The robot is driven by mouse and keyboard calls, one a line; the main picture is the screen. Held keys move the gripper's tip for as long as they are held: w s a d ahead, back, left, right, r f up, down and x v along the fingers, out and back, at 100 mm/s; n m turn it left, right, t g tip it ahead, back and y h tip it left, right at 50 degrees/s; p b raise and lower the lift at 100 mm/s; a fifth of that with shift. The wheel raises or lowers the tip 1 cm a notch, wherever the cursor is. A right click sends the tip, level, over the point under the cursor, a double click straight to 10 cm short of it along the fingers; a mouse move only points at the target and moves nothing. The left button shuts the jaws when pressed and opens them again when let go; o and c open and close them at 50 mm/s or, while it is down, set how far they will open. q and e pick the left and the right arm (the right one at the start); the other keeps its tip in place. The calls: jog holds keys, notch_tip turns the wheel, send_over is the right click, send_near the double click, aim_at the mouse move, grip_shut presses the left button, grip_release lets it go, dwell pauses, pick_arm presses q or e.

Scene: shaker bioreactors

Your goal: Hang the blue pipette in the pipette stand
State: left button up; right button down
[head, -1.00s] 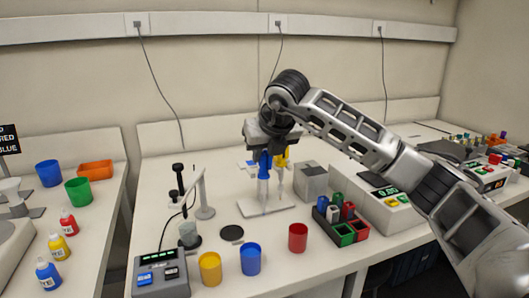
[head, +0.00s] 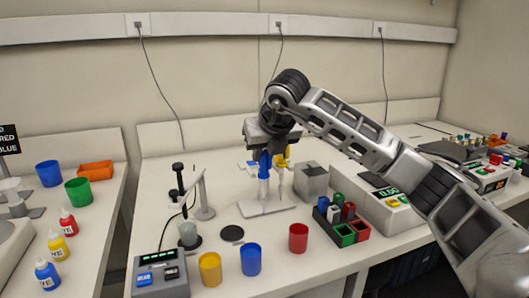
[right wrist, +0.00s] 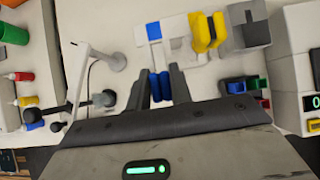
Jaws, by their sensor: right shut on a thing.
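The blue pipette (head: 264,171) is upright in the head view, over the left part of the pipette stand. My right gripper (head: 268,148) is shut on its upper part. In the right wrist view the blue pipette (right wrist: 160,86) shows between the two dark fingers (right wrist: 160,84). The pipette stand (head: 250,208) has a white base on the bench. A yellow pipette (head: 281,160) is beside the blue one, and it also shows in the right wrist view (right wrist: 207,32). Whether the blue pipette touches its holder is hidden by my gripper. My left gripper is not in view.
A grey box (head: 311,182) is right of the stand. A tube rack (head: 343,234) is in front of it. Red (head: 298,237), blue (head: 251,259) and yellow (head: 210,268) cups stand near the front edge. A white-armed device (head: 203,190) is left of the stand.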

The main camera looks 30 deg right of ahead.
jog(key=shift+w, duration=0.1)
jog(key=shift+w+d+p, duration=0.2)
jog(key=shift+w+p, duration=0.2)
jog(key=shift+w, duration=0.4)
jog(key=shift+w+d+p, duration=0.2)
jog(key=shift+w+p, duration=0.15)
jog(key=shift+w, duration=0.4)
jog(key=shift+w+d+p, duration=0.2)
jog(key=shift+w+p, duration=0.2)
jog(key=shift+w, duration=0.6)
jog(key=shift+f, duration=0.4)
jog(key=c, duration=1.2)
grip_release()
jog(key=shift+o, duration=0.2)
